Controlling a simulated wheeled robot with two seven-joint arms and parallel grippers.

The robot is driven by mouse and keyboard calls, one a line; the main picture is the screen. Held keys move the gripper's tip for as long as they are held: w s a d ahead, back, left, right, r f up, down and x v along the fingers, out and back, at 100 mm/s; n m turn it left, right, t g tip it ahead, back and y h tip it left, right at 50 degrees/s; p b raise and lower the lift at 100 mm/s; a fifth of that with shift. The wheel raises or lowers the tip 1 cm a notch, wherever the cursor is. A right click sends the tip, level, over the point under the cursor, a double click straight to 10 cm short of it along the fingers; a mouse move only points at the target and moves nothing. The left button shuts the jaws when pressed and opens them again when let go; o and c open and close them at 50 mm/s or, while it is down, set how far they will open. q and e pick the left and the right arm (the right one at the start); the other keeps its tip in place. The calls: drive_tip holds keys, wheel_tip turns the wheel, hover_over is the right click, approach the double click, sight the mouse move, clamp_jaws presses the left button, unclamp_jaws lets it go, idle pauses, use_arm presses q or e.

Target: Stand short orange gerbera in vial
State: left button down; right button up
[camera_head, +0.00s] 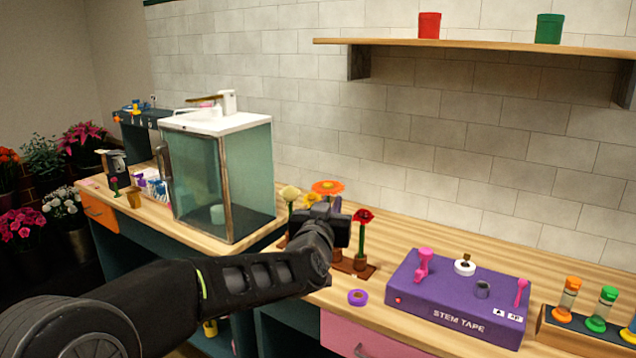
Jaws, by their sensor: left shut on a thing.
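The orange gerbera (327,187) shows its flat bloom just above my left gripper (338,228). The gripper is shut on it, over the flower rack on the bench. The stem and its lower end are hidden behind the gripper, so I cannot tell whether it is in a vial. A red flower (363,216) stands upright at the right in a brown vial (360,262) on the wooden rack base (365,272). A yellow flower (311,198) and a cream flower (290,193) show to the left. Most of the rack is hidden by my arm. My right gripper is out of view.
A purple stem tape machine (455,305) and a purple tape roll (357,297) lie on the bench to the right. A glass cabinet (220,180) stands at the left. A wooden holder with coloured tubes (590,330) is at far right. A shelf (470,45) hangs above.

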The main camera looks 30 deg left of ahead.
use_arm(q)
drive_tip(key=d+f+m+h, duration=0.2)
drive_tip(key=d+f+h, duration=0.1)
drive_tip(key=d+f, duration=0.7)
drive_tip(key=s+d+f+m+t+h, duration=0.1)
drive_tip(key=d+f+m+h, duration=0.1)
drive_tip(key=d+f, duration=0.9)
wheel_tip(320, 180, down, 6)
drive_tip(key=shift+f+h, duration=0.1)
drive_tip(key=shift+h, duration=0.6)
drive_tip(key=shift+d, duration=0.1)
